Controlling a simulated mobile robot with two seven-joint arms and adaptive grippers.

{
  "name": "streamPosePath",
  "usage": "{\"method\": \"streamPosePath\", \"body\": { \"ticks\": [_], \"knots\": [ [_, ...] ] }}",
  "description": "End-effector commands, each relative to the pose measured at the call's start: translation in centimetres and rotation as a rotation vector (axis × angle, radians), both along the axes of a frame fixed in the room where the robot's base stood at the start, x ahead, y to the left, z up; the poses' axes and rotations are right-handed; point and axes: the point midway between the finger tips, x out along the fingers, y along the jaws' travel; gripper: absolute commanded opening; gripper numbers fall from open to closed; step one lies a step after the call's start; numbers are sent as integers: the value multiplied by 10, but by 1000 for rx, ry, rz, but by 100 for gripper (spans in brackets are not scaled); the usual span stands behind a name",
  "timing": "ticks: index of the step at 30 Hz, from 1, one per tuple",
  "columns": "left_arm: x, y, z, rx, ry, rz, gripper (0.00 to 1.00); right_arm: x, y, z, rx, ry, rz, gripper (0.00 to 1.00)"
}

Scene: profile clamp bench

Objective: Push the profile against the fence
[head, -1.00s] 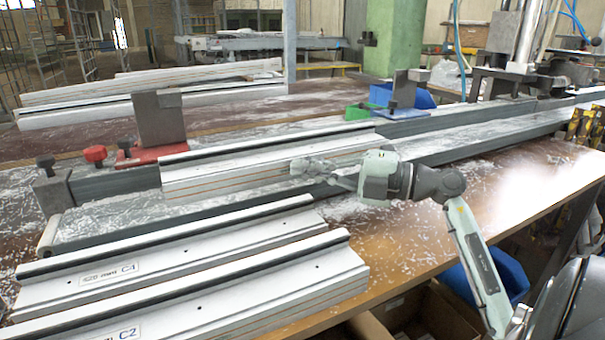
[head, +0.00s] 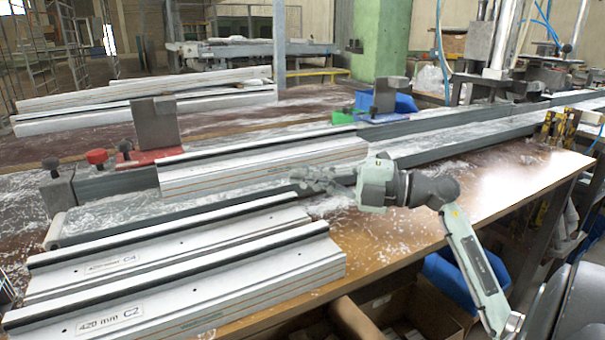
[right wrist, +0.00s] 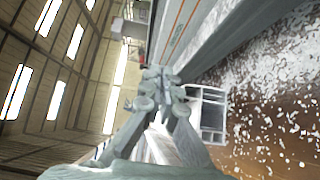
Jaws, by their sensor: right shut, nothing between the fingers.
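A white aluminium profile (head: 258,172) with a dark top strip and thin orange lines lies lengthwise on the bench. The dark grey fence (head: 110,184) runs along its far side. Whether they touch all along cannot be told. My right gripper (head: 298,178) is shut and empty, at the lower near edge of the profile towards its right end; a small gap seems to separate them. In the right wrist view, the shut fingers (right wrist: 155,76) point towards the profile (right wrist: 184,28). My left gripper is not in view.
A clamp with a red base (head: 150,157) stands behind the profile's left end, and a blue-based one (head: 384,116) further right. Labelled profiles C4 (head: 170,250) and C2 (head: 200,290) lie in front.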

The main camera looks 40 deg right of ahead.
Motion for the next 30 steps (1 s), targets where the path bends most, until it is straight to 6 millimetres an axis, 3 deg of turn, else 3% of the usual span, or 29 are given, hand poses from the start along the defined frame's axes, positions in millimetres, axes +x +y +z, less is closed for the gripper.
{"method": "streamPosePath", "body": {
  "ticks": [2, 6, 12, 24, 27, 30],
  "knots": [
    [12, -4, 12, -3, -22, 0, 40, -20, -14, -4, -5, 2, -7, 0],
    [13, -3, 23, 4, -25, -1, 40, -47, -30, -4, -3, 3, -6, 0],
    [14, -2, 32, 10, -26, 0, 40, -72, -45, -2, -3, 1, -3, 0],
    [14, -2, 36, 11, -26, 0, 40, -81, -50, -1, -2, 0, -1, 0],
    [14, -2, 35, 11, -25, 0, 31, -80, -50, -1, -2, 0, -1, 0],
    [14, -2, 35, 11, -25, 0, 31, -80, -50, -1, -2, 0, -1, 0]
  ]
}}
